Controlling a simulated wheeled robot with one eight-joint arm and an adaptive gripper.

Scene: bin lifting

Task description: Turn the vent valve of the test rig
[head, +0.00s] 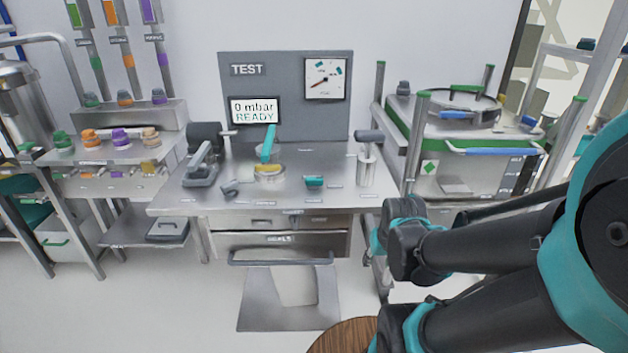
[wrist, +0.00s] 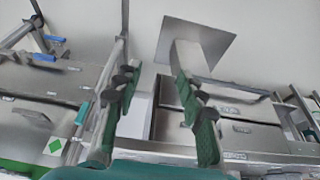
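The test rig is a steel bench (head: 240,200) with a grey upright panel (head: 232,105) marked TEST. A small teal handle or knob (head: 314,182) sits on the front right of its top; its label is too small to read, so I cannot tell if it is the vent valve. A teal upright lever (head: 268,145) stands behind a round fitting with a yellow band (head: 270,172). The display (head: 255,111) reads 0 mbar READY. My gripper (wrist: 155,85) shows in the wrist view with its fingers apart and nothing between them. It cannot be made out in the head view.
A grey clamp-like device (head: 200,168) stands on the bench's left, and a steel post with a dark cap (head: 368,155) on its right. A green-trimmed cart (head: 470,175) stands close on the right. A round wooden top (head: 345,337) is low in front.

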